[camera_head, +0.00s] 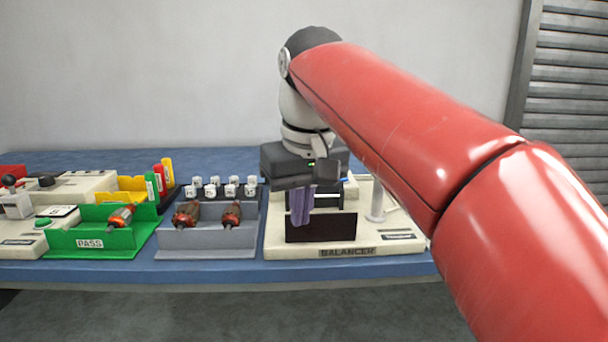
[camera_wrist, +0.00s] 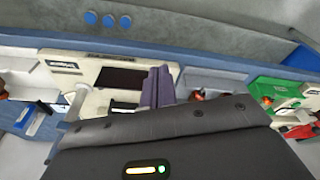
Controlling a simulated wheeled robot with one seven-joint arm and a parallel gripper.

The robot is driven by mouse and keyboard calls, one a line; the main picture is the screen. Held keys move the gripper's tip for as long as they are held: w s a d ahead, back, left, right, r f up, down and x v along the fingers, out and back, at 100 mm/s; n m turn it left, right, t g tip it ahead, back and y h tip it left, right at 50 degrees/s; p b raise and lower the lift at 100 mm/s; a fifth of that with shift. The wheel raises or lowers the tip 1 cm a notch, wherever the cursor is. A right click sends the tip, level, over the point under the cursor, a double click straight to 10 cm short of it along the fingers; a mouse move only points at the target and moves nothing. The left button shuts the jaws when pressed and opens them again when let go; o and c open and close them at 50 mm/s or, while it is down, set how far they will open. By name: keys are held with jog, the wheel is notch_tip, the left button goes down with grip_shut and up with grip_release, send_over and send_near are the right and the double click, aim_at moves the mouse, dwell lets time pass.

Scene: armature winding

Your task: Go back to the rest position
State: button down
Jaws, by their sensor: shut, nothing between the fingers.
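My gripper (camera_head: 302,220) has purple fingers and points down in front of the balancer (camera_head: 347,252). In the head view the fingers overlap the left part of the balancer's dark front panel. The fingers are shut with nothing between them. In the wrist view the gripper (camera_wrist: 158,70) shows its fingers pressed together, beside the balancer's dark panel (camera_wrist: 121,78). I cannot tell whether the fingers touch the balancer. My red arm reaches in from the right of the head view and hides the bench behind it.
A grey tray (camera_head: 205,246) with two armatures stands left of the balancer. A green PASS tray (camera_head: 115,243) holds one armature (camera_head: 122,216). Several white-topped pieces (camera_head: 210,190) stand behind the grey tray. The blue bench's front edge (camera_head: 200,272) is clear. A louvred panel (camera_head: 565,90) stands at right.

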jog(key=s+d+f+m+t, duration=0.1)
jog(key=s+d+f+m, duration=0.1)
jog(key=s+d+f, duration=0.5)
jog(key=s+d+f+m+t+h, duration=0.1)
jog(key=s+d+f, duration=0.6)
jog(key=f, duration=0.8)
jog(key=shift+s+d+m+t, duration=0.35)
jog(key=shift+d+m+t, duration=0.25)
jog(key=shift+d+m, duration=0.4)
jog(key=shift+a, duration=0.1)
